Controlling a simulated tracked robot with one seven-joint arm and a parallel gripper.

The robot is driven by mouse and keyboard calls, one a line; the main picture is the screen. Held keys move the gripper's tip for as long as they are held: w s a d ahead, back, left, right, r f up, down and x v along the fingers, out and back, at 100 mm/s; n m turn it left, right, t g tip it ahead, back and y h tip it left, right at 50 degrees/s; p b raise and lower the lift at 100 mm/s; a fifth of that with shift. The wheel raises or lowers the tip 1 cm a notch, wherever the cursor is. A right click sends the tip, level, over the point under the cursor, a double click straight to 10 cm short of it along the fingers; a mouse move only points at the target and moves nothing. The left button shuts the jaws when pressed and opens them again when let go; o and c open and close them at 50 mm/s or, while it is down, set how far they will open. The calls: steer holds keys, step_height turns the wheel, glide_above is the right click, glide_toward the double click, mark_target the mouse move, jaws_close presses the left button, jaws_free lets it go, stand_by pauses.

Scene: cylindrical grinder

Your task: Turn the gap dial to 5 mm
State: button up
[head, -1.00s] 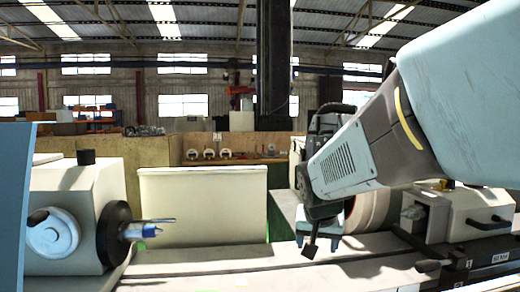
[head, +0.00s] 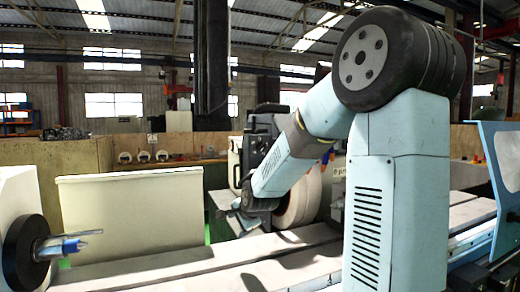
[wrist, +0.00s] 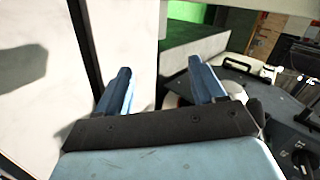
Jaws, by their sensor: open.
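I cannot make out the gap dial or its scale for sure in either view. A dark control panel (wrist: 245,95) shows at the right of the wrist view, with a black knob (wrist: 303,147) and a small red spot near the right edge. I cannot tell whether this knob is the gap dial. My gripper (wrist: 161,78) is open and empty, its two blue fingers spread apart, and the panel lies beyond and to the right of the right finger. In the head view my gripper (head: 238,211) is small, in front of the grinding wheel, touching nothing that I can see.
The grinding wheel (head: 298,208) stands behind my arm. A workhead with a black disc (head: 25,252) and blue-tipped spindle (head: 63,246) is at left. A pale upright panel (head: 160,220) stands behind the machine table (head: 150,270). A white surface (wrist: 35,70) fills the wrist view's left.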

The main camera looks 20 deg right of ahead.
steer(key=w+d+r+m+t, duration=0.3)
steer(key=d+r+m, duration=0.1)
steer(key=r, duration=0.1)
steer(key=m+t, duration=0.6)
steer(key=m, duration=0.2)
glide_toward(263, 147)
steer(key=shift+h, duration=0.4)
steer(key=shift+w+a+r, duration=0.1)
steer(key=shift+w+a, duration=0.05)
steer(key=shift+w, duration=2.25)
steer(key=shift+w+a+r, duration=0.1)
steer(key=shift+w+a, duration=0.05)
steer(key=shift+w, duration=2.25)
steer(key=shift+c, duration=0.2)
steer(key=c, duration=0.9)
steer(key=shift+d, duration=0.1)
steer(key=shift+c, duration=0.5)
